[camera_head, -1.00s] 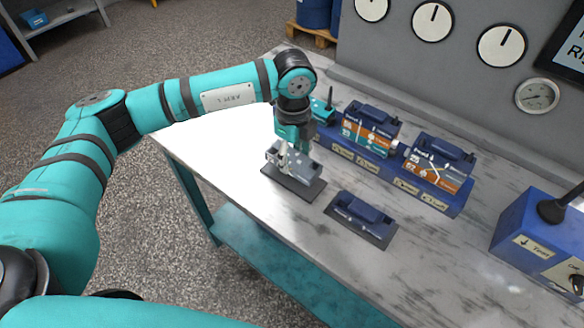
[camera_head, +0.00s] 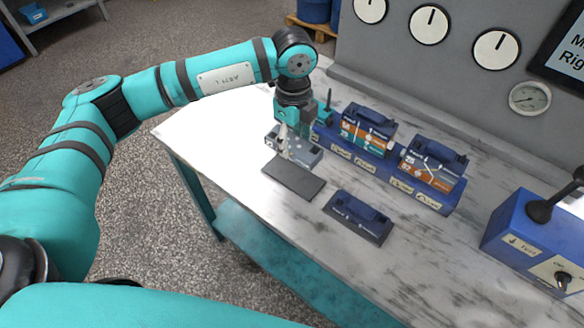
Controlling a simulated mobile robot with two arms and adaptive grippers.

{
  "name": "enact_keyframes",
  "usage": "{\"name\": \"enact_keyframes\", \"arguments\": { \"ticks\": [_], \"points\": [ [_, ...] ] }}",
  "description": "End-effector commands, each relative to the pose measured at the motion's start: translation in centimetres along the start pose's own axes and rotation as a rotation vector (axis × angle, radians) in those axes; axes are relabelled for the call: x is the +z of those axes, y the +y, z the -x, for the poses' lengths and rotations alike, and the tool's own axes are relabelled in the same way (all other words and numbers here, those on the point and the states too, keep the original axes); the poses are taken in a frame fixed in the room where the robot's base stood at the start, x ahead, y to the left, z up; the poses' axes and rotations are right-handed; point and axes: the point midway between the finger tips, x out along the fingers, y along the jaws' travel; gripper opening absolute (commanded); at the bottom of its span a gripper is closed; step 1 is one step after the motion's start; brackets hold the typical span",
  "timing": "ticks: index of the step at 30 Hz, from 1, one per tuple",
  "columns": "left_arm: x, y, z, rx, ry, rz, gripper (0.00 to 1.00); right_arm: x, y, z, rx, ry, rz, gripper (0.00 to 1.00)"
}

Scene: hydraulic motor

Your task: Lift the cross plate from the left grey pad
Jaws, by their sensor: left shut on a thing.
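The cross plate (camera_head: 308,156) is a grey metal block in the fingers of my left gripper (camera_head: 295,148). It hangs above the table, past the far edge of the left grey pad (camera_head: 293,180). The pad's dark flat top is bare. My left gripper points down and is shut on the cross plate; the fingers hide part of it. My right gripper is not in view.
A second dark pad (camera_head: 380,236) with a blue-grey part (camera_head: 358,208) lies to the right. Behind, a blue rack (camera_head: 378,172) holds two labelled blocks. A blue control box (camera_head: 525,240) with a lever stands at the right. The table's left end (camera_head: 215,120) is clear.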

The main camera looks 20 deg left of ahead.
Motion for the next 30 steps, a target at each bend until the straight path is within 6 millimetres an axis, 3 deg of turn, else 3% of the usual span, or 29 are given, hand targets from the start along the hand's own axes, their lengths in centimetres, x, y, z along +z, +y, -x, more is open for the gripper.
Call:
{"name": "enact_keyframes", "arguments": {
  "ticks": [15,30],
  "points": [
    [0.0,-0.1,3.1,-0.003,0.001,-0.001,0.0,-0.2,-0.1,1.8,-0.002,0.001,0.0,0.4],
    [0.0,0.1,3.3,-0.002,0.002,-0.06,0.0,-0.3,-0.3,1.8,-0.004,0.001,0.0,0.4]
  ]
}}
